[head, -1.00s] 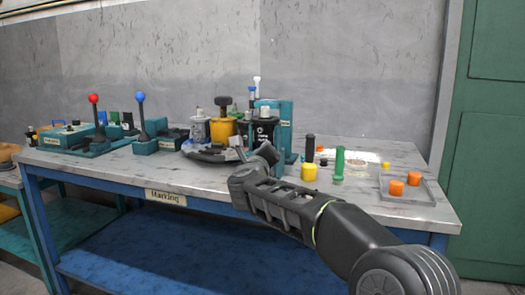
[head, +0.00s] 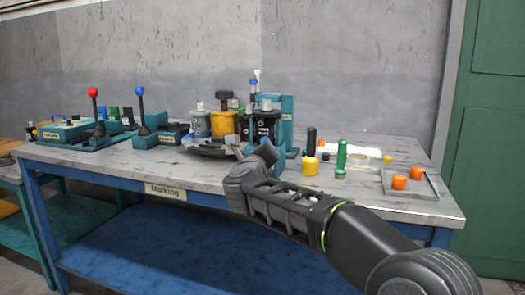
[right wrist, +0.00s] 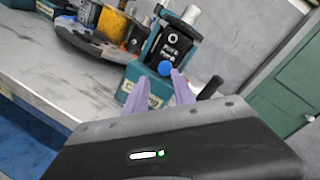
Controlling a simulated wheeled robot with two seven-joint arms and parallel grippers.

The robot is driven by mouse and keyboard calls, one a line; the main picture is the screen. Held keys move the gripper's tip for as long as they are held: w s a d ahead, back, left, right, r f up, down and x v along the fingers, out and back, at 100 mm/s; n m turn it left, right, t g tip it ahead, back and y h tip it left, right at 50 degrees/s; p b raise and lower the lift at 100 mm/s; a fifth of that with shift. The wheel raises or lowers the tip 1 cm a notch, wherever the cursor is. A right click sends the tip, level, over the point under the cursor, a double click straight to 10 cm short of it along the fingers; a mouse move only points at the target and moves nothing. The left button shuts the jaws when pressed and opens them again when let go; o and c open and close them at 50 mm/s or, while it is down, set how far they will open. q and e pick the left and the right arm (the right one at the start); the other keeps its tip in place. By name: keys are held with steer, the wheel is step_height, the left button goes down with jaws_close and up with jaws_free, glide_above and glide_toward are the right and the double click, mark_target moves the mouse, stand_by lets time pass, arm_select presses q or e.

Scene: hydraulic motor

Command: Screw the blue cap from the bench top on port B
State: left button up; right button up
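A small round blue cap (right wrist: 164,68) shows between the fingertips in the right wrist view, closer to the right-hand finger. I cannot tell what it rests on. My right gripper (right wrist: 154,76) has its two fingers apart, with a gap beside the cap. In the head view my right gripper (head: 254,152) is at the bench's front edge, before the teal stand, its fingers poorly resolved. The teal stand (head: 287,125) carries a black-faced labelled block (right wrist: 172,42). Port B cannot be picked out for certain. My left gripper is out of view.
On the bench (head: 190,176), a yellow cup (head: 310,167), a green handle (head: 341,158) and a black handle (head: 311,141) stand right of the stand. A tray (head: 428,190) holds orange caps. Red-knobbed and blue-knobbed levers (head: 140,108) stand left. The front left bench top is clear.

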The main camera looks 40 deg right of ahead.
steer(key=shift+s+a+r, duration=0.15)
steer(key=shift+o, duration=0.6)
steer(key=o, duration=0.4)
steer(key=shift+o, duration=0.2)
steer(key=b+v, duration=0.1)
steer(key=v, duration=0.5)
steer(key=shift+a+r+b, duration=0.1)
steer(key=shift+b, duration=0.25)
